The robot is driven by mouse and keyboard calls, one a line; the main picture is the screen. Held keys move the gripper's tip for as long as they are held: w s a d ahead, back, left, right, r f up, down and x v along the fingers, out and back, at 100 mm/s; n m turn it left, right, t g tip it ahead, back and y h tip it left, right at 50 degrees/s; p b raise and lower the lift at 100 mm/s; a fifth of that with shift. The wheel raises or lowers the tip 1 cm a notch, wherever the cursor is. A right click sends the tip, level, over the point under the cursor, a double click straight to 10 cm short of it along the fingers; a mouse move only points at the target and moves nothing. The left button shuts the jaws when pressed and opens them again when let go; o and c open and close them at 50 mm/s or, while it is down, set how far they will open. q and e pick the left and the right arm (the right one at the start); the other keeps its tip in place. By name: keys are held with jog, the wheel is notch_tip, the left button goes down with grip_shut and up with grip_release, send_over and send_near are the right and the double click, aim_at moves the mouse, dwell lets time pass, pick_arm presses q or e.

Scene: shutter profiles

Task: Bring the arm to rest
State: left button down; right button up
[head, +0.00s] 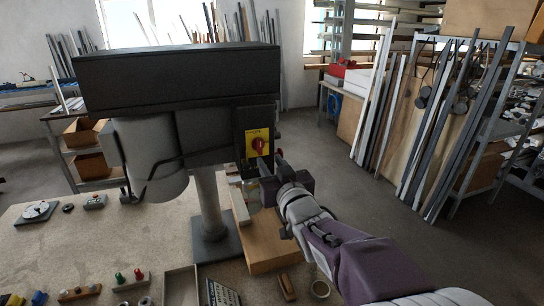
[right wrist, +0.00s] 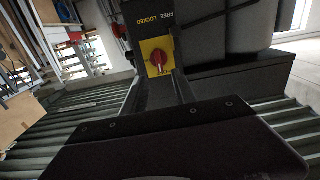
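My right gripper (head: 271,161) is in front of the dark machine head (head: 180,80), just below and right of a yellow switch plate with a red knob (head: 258,145). In the right wrist view, the two dark fingers (right wrist: 159,78) are spread apart with nothing between them. The red knob (right wrist: 158,61) lies beyond the fingertips, and the plate beside it reads FREE and LOCKED. I cannot tell exactly how far the fingertips are from the knob. My left gripper is not in view.
The machine's column stands on a workbench (head: 110,235) with a wooden block (head: 262,245), a tray (head: 181,285) and small parts. A rack of long profiles (head: 430,130) stands at the right. Open floor (head: 345,195) lies between rack and bench.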

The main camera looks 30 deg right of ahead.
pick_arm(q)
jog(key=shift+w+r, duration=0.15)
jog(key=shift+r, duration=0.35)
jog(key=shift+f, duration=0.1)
